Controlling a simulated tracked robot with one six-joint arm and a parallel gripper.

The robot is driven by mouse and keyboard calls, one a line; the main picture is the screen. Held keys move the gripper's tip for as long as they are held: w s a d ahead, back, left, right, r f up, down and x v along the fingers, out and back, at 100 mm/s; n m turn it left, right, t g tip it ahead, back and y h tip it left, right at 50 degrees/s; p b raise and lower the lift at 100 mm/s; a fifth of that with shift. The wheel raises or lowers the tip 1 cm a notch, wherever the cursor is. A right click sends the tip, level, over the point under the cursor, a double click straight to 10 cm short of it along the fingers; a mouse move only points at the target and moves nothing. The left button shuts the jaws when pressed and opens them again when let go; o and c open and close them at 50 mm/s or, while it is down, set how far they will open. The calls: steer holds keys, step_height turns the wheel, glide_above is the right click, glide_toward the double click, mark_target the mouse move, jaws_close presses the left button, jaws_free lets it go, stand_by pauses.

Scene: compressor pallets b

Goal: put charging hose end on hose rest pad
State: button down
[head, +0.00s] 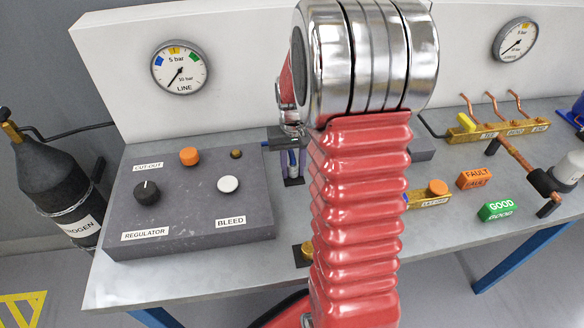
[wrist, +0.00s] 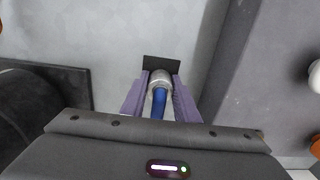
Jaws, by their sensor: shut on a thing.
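My gripper (wrist: 161,84) has its two purple fingers shut on the charging hose end (wrist: 160,78), a silver collar with a blue hose behind it. In the head view my gripper (head: 292,170) is small and partly hidden by my red arm, with a bit of blue between its fingers. A small flat black pad, which looks like the hose rest pad (wrist: 161,62), lies just past the fingertips. It also shows under the fingers in the head view (head: 294,182). I cannot tell whether the hose end touches it.
A grey control panel (head: 190,215) with knobs stands left of my gripper. A black gas cylinder (head: 55,175) is at the far left. Brass manifold (head: 497,131), orange FAULT block (head: 474,179) and green GOOD block (head: 500,210) are on the right. My arm hides the bench middle.

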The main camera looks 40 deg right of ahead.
mark_target(291, 160)
steer(key=shift+s+f, duration=0.1)
steer(key=shift+f, duration=0.5)
steer(key=c, duration=1.4)
jaws_free()
steer(key=shift+s, duration=0.1)
steer(key=r, duration=1.3)
steer(key=shift+w, duration=0.25)
steer(key=shift+r, duration=0.2)
steer(key=shift+s+a+r, duration=0.15)
steer(key=shift+a+r, duration=0.15)
steer(key=shift+a, duration=0.1)
steer(key=shift+s+a+r+n+t, duration=0.9)
steer(key=shift+s+a, duration=1.65)
steer(key=shift+a, duration=1)
steer(key=shift+s+a+r+n+t, duration=0.9)
steer(key=shift+s+a, duration=1.6)
steer(key=shift+a, duration=1.1)
steer(key=shift+s+a+r+n+t, duration=0.9)
steer(key=shift+s+a, duration=1.65)
steer(key=shift+a, duration=1)
